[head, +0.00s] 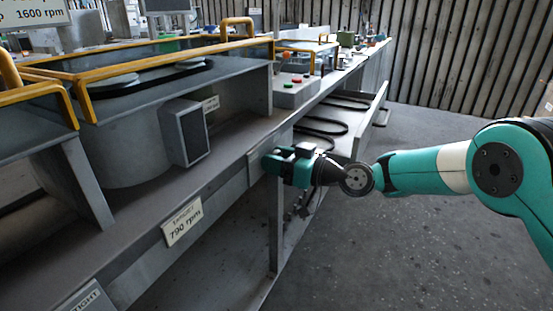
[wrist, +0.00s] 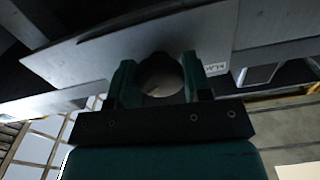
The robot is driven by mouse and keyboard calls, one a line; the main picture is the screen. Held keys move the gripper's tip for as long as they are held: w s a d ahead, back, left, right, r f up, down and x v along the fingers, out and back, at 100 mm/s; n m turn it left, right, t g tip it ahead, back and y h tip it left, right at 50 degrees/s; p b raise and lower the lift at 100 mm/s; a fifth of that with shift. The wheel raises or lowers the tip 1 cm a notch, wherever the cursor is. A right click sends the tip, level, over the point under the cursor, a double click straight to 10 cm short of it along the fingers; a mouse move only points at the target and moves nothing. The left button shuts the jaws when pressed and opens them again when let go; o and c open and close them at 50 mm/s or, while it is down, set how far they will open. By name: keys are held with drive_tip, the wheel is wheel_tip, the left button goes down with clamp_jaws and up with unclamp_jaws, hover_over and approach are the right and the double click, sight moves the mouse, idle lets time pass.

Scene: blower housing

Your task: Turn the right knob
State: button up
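My gripper (head: 272,163) is at the front edge of the bench, against a small grey plate (head: 257,166). In the wrist view my gripper (wrist: 160,82) has one green finger on each side of a round dark knob (wrist: 160,76). The knob fills the space between the fingers, and I see no clear gap on either side. The grey panel (wrist: 95,55) lies behind the knob. In the head view the knob is hidden by my gripper. I cannot make out the knob's marking or its turned angle.
A 790 rpm label (head: 183,222) is on the bench front, left of my gripper. A grey blower housing (head: 125,150) with yellow rails (head: 170,62) stands on the bench. A button box (head: 295,91) is behind my gripper. The floor (head: 400,250) at right is clear.

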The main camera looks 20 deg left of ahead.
drive_tip(key=c, duration=0.4)
drive_tip(key=shift+o, duration=0.2)
drive_tip(key=shift+f+b, duration=0.15)
drive_tip(key=shift+b, duration=0.4)
drive_tip(key=shift+f+n+b, duration=0.15)
drive_tip(key=shift+n+b, duration=0.55)
drive_tip(key=shift+b, duration=0.4)
drive_tip(key=n+b, duration=0.2)
drive_tip(key=b, duration=0.3)
drive_tip(key=shift+f, duration=0.2)
drive_tip(key=n+b, duration=0.4)
drive_tip(key=b, duration=0.3)
drive_tip(key=shift+r, duration=0.15)
drive_tip(key=n+b, duration=0.2)
drive_tip(key=b, duration=0.1)
drive_tip(key=shift+r, duration=0.3)
